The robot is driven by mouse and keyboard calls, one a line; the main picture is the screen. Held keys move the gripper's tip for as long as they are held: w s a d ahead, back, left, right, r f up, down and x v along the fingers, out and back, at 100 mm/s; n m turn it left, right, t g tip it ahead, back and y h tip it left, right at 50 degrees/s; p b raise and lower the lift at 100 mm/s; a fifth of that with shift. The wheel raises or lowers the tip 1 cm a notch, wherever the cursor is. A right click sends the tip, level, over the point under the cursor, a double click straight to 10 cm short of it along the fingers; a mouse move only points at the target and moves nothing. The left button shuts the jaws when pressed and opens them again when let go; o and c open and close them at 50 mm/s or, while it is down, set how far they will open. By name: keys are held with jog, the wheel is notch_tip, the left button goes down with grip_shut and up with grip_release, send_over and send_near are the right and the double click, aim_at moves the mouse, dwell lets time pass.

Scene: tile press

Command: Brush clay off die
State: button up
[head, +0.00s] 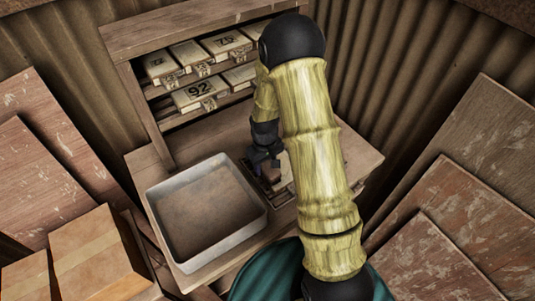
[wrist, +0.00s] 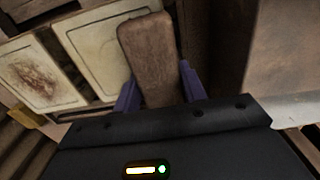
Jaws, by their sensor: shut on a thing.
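My gripper (head: 264,156) is low over the bench, just right of the metal tray in the head view. In the wrist view its purple fingers (wrist: 158,90) are shut on the brown wooden handle of the brush (wrist: 148,45). The bristles are hidden. Two pale framed die faces lie beside the brush: the left one (wrist: 14,62) bears a brown clay smear (wrist: 32,80), and the other (wrist: 88,38) looks mostly clean, partly covered by the handle. In the head view my arm hides most of this area, and contact between brush and die cannot be told.
A grey metal tray (head: 262,218) with a brown bottom stands on the wooden bench (head: 360,160). Behind it a shelf (head: 125,32) holds several numbered pale blocks (head: 198,92). Boards lean at both sides, and a cardboard box (head: 85,255) sits at lower left.

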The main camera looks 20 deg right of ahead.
notch_tip(320, 180, up, 3)
jog(key=shift+w+f+p, duration=0.1)
jog(key=shift+f+p, duration=0.1)
jog(key=shift+p, duration=0.15)
jog(key=shift+d+r+p, duration=0.15)
jog(key=shift+r+p, duration=0.4)
jog(key=shift+r, duration=0.2)
notch_tip(320, 180, up, 2)
jog(key=shift+w+r+p, duration=0.1)
jog(key=shift+w+p, duration=0.05)
jog(key=shift+p, duration=0.75)
jog(key=shift+d+r+p, duration=0.25)
jog(key=shift+r+p, duration=0.25)
jog(key=shift+r, duration=0.15)
jog(key=shift+s+a+r, duration=0.2)
jog(key=shift+a+r, duration=0.1)
jog(key=shift+a, duration=0.1)
jog(key=shift+d+f, duration=0.1)
jog(key=shift+d, duration=0.15)
